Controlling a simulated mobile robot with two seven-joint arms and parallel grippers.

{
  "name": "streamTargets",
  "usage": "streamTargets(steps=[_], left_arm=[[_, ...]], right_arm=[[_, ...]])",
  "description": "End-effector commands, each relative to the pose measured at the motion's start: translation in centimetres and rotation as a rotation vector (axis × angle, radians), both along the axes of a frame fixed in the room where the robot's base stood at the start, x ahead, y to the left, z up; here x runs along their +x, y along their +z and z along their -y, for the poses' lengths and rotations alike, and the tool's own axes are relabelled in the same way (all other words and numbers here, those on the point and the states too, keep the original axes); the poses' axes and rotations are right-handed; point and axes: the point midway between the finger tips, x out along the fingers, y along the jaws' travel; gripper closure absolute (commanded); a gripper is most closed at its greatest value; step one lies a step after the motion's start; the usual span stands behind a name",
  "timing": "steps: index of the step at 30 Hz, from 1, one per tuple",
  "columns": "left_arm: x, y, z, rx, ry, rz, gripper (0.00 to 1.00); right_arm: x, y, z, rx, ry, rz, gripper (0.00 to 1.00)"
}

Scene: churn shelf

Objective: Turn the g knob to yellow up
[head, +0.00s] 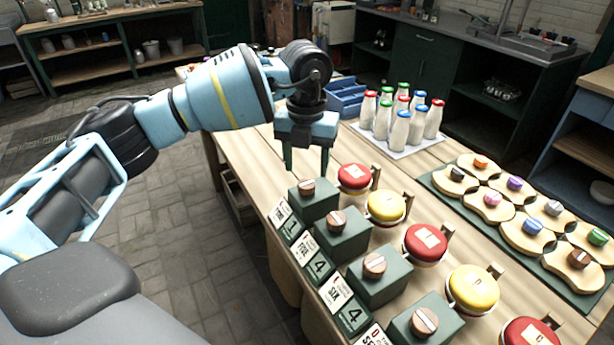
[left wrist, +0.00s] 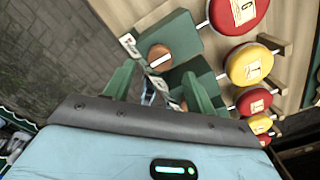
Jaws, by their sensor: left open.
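A row of green blocks stands on the wooden table, each with a round wooden knob marked by a white bar. The farthest knob (head: 307,186) has a red-topped disc (head: 353,177) to its right. In the left wrist view, a knob (left wrist: 160,57) shows just above my fingers, and the letter on the top red disc (left wrist: 240,12) looks like a G, though not clearly. My left gripper (head: 306,160) points down, open and empty, just above and behind the farthest block; its fingers also show in the left wrist view (left wrist: 158,88). My right gripper is out of view.
Red and yellow discs alternate along the row, including a yellow one (head: 386,206). Number cards (head: 281,213) lean in front of the blocks. Capped milk bottles (head: 400,130), a blue crate (head: 346,98) and a green mat (head: 443,189) with wooden pieces stand farther back.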

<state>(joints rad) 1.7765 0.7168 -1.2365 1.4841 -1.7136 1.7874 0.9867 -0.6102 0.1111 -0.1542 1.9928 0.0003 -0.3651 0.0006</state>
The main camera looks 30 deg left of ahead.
Motion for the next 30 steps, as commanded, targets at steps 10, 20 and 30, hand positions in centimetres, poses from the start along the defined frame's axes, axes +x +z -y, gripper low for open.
streamTargets(steps=[10,20,30], left_arm=[[0.0,-4.0,0.0,0.001,-0.001,0.000,0.44],[0.0,-4.3,0.0,-0.001,-0.001,0.001,0.44],[0.0,-4.3,0.0,-0.001,-0.001,0.001,0.88]], right_arm=[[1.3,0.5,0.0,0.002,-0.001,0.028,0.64],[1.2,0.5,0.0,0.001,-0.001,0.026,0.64],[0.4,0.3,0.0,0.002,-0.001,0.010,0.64]])
